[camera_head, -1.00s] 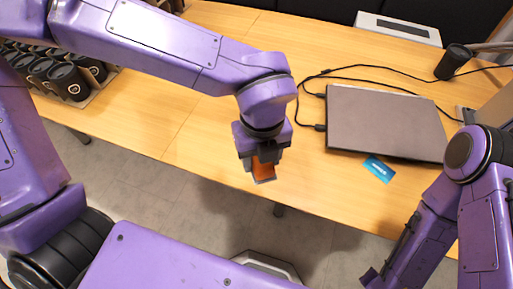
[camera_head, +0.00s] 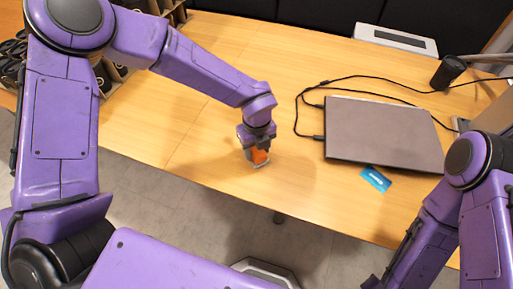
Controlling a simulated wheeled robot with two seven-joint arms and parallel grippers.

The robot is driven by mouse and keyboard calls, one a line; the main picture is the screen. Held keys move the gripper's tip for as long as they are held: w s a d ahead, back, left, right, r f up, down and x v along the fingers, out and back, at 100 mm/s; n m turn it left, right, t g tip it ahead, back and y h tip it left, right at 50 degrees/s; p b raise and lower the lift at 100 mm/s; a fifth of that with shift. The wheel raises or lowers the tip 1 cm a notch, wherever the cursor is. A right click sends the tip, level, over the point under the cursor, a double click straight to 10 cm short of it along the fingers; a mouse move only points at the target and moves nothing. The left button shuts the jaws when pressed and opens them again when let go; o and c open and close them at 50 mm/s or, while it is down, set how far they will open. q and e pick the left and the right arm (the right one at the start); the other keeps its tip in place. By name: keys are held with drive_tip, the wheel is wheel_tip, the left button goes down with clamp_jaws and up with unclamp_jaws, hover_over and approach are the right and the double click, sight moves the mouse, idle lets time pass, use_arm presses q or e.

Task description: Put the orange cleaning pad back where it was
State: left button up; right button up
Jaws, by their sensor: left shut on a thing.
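The orange cleaning pad (camera_head: 260,156) is in the jaws of my left gripper (camera_head: 258,158). The gripper points down over the front part of the wooden table (camera_head: 215,155), left of the closed laptop. Only part of the pad shows between the fingers. I cannot tell whether the pad touches the table top. My right arm is at the lower right, and its gripper (camera_head: 385,282) is low near the bottom edge, partly cut off, in front of the table.
A closed grey laptop (camera_head: 380,132) lies right of the left gripper, with a blue card (camera_head: 375,179) in front of it. Black cables (camera_head: 300,112) run behind it. A black cup (camera_head: 448,72) and a white device (camera_head: 395,38) stand at the back. The table's left middle is clear.

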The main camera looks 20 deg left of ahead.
use_arm(q)
drive_tip(key=shift+f, duration=0.45)
drive_tip(key=shift+f, duration=0.2)
drive_tip(key=o, duration=1)
wheel_tip(320, 180, up, 12)
drive_tip(key=shift+r, duration=0.25)
